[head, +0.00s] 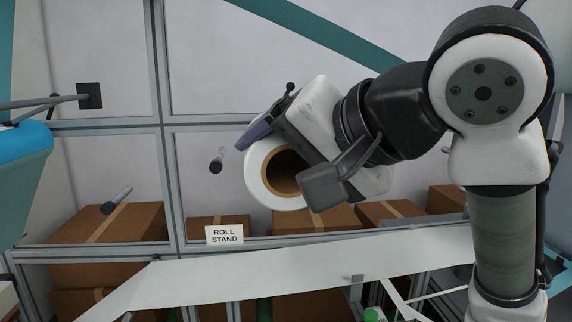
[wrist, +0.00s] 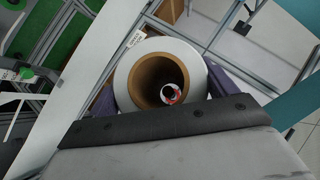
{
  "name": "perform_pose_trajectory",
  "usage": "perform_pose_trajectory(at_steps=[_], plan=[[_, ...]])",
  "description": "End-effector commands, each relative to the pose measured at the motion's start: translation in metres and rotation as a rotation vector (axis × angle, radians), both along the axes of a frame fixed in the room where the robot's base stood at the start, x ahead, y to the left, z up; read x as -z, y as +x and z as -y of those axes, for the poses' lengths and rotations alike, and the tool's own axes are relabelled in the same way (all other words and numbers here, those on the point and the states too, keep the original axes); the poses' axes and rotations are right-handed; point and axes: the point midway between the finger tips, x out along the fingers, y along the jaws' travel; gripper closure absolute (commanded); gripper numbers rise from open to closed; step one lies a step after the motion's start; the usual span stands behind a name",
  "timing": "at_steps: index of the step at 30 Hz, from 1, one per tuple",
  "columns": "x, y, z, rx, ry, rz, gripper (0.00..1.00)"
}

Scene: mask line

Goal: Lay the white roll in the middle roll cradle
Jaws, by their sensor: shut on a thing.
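The white roll (head: 257,178) has a wide brown cardboard core. My gripper (head: 284,163) is shut on it, with a purple pad at its upper left and a grey finger in front at the right. The roll is held in the air in front of the back panel, its open core end facing the head camera. The wrist view shows the roll (wrist: 193,67) end-on between purple pads, with a small round white-and-red thing visible through the core. A "ROLL STAND" sign (head: 224,235) stands below the roll. I cannot clearly make out the middle roll cradle.
Two short grey pegs stick out at the back, one left of the roll (head: 217,160) and one lower left (head: 117,200). Several cardboard boxes (head: 140,222) stand behind the frame rail. A broad white web (head: 250,275) runs across below. Teal parts (head: 22,142) edge the left side.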

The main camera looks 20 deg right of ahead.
Motion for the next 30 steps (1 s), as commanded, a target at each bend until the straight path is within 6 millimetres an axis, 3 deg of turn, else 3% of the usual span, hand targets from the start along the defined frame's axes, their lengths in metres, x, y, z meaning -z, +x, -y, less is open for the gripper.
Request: perform_pose_trajectory(at_steps=[11, 30], plan=[[0.000, -0.001, 0.000, 0.000, 0.000, 0.001, 0.36], [0.000, -0.025, -0.007, 0.001, 0.000, 0.002, 0.36]])
